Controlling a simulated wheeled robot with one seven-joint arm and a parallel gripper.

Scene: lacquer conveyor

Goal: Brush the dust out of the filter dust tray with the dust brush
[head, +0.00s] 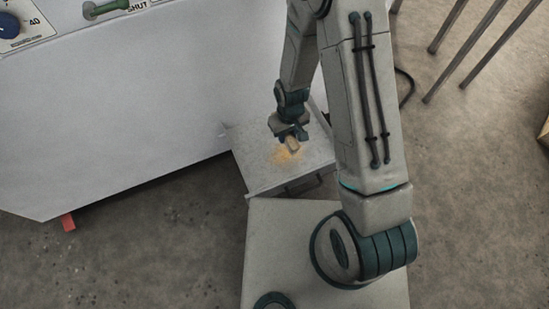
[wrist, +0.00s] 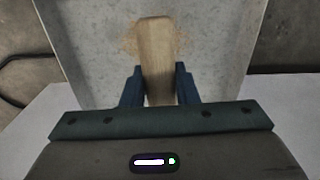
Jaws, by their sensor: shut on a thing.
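The dust tray (head: 260,176) is a flat grey metal pan at the foot of the white machine, with a handle at its front. A small patch of tan dust (head: 286,154) lies on it near the middle. My gripper (head: 291,138) is over the tray, shut on the wooden dust brush (head: 293,144). In the wrist view the pale wooden brush (wrist: 156,60) stands between the two dark fingers (wrist: 159,85), with the speckled tray (wrist: 215,45) behind it. Some tan dust shows on both sides of the brush. Its bristles are hidden, and I cannot tell whether they touch the tray.
The white machine (head: 120,110) fills the left, with a green handle (head: 105,9) and a dial (head: 10,25) at its top. Metal legs (head: 470,45) stand at the upper right. A wooden edge (head: 544,130) shows at far right.

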